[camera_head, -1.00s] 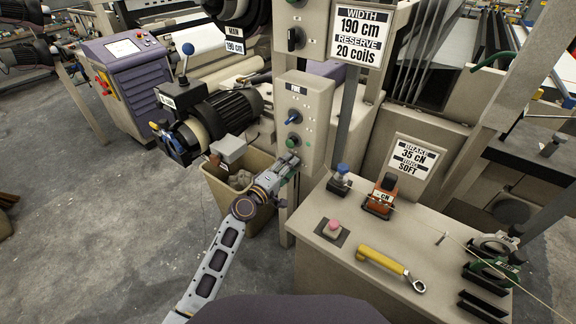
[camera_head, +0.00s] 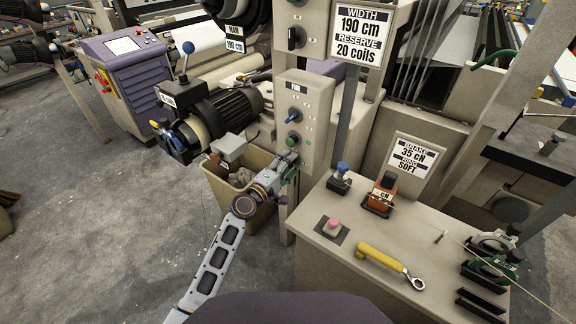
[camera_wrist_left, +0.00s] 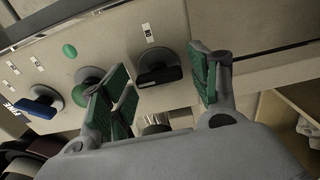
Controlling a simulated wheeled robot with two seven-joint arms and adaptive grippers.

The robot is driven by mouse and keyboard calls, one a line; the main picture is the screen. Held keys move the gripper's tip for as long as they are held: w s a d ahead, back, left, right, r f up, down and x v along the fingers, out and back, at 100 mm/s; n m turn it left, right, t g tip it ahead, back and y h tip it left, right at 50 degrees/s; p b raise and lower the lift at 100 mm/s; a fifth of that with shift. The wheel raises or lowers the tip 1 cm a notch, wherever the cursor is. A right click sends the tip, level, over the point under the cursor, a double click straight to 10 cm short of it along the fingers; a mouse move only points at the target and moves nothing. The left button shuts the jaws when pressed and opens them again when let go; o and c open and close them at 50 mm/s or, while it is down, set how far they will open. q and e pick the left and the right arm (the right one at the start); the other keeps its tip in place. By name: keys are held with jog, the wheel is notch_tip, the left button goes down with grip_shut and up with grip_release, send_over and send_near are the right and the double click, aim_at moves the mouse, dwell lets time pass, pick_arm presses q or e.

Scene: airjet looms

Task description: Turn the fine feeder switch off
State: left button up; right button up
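My left gripper (camera_head: 287,161) is at the lower part of this box and hides what is there. In the left wrist view the gripper (camera_wrist_left: 164,88) is open, its green pads spread. A dark rotary knob (camera_wrist_left: 158,75) shows between the fingers. The green knob (camera_wrist_left: 88,78) and blue knob (camera_wrist_left: 42,106) lie to its left. My right gripper is not in view.
A black motor (camera_head: 228,108) and a beige bin (camera_head: 235,200) are left of the box. To the right, a bench (camera_head: 320,262) holds a pink button (camera_head: 334,227), a yellow-handled wrench (camera_head: 385,262) and an orange device (camera_head: 381,194). A black switch (camera_head: 295,38) is above.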

pick_arm(q)
jog(key=v, duration=1.2)
dwell(0.7)
dwell(0.5)
